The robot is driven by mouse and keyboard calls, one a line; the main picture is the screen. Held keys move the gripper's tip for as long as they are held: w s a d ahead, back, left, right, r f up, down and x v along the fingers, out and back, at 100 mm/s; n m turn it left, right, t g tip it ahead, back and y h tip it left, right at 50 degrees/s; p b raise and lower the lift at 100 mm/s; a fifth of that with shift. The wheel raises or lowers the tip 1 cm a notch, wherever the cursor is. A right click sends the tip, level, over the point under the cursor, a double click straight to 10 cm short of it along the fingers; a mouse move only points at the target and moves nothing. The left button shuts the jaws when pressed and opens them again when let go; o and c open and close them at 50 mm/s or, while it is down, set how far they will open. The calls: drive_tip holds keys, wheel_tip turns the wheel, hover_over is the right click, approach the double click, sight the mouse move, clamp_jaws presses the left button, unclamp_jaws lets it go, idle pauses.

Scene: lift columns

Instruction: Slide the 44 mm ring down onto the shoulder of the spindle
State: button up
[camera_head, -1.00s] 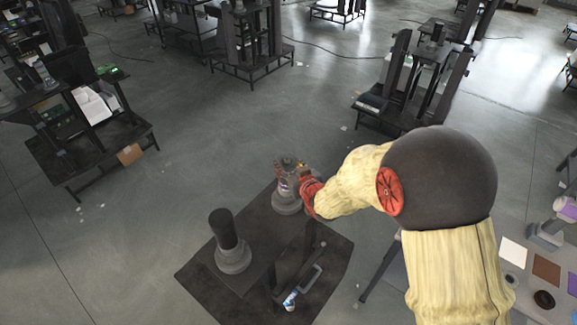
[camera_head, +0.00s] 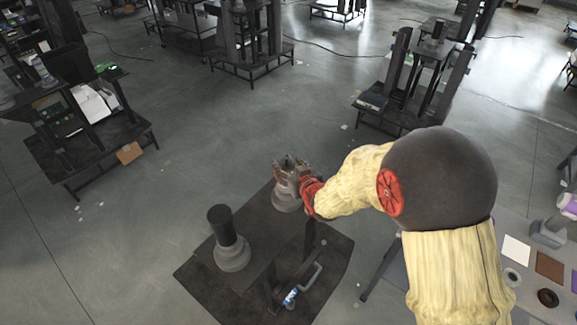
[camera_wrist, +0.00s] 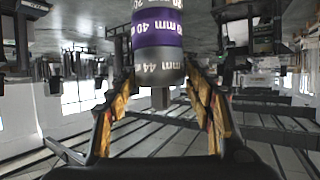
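The spindle stands upright at the back of a dark stand, its pale round base (camera_head: 285,205) showing below my gripper (camera_head: 291,174). The wrist view looks upside down. In it a dark grey ring marked 44 mm (camera_wrist: 160,70) lies against a purple band marked 40 mm (camera_wrist: 158,30). A square dark spindle tip (camera_wrist: 160,98) sticks out past the grey ring. My gripper's fingers (camera_wrist: 160,75) stand on both sides of the grey ring, apart and apparently not pressing on it. The shoulder cannot be made out, nor whether the ring touches it.
A second post with a black top and pale base (camera_head: 232,257) stands on the near left of the same stand. A grey table (camera_head: 515,262) with coloured squares is at right. Open floor lies left of the stand.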

drive_tip(key=shift+o, duration=1)
drive_tip(key=shift+f, duration=0.1)
drive_tip(key=shift+s, duration=0.15)
drive_tip(key=v, duration=1.2)
